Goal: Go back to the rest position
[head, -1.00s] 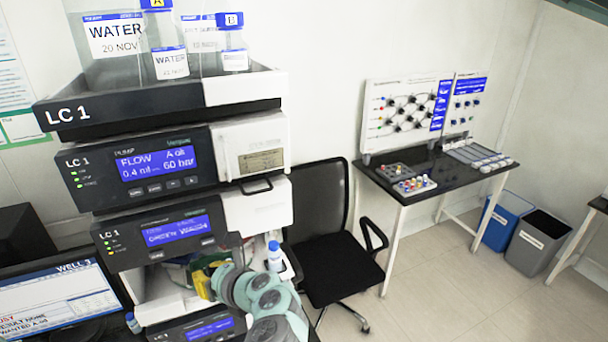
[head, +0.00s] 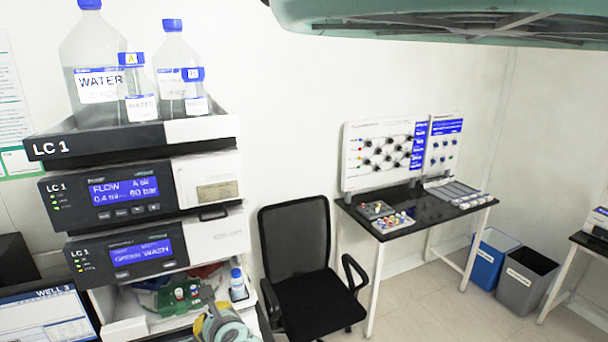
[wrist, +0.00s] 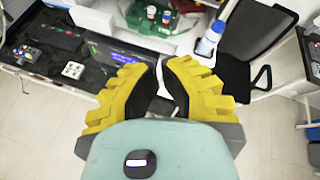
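My gripper (wrist: 164,78) shows in the wrist view with two yellow, ribbed fingers with dark inner faces. A narrow gap is between the tips and nothing is held in it. Beyond the tips is a green holder (wrist: 130,18) with a red-capped vial (wrist: 151,13) and a blue-capped vial (wrist: 167,18). The holder (head: 172,305) sits in the open bay of the LC 1 stack in the head view. In the head view, part of my arm is low in front of the bay; the fingers cannot be made out clearly.
The LC 1 stack (head: 150,190) carries water bottles (head: 92,70) on top. A small blue-capped bottle (head: 238,287) stands at the bay's right side. A black chair (head: 297,245) is to its right, then a black-topped table (head: 420,205) and two bins (head: 525,275). Floor is open before the table.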

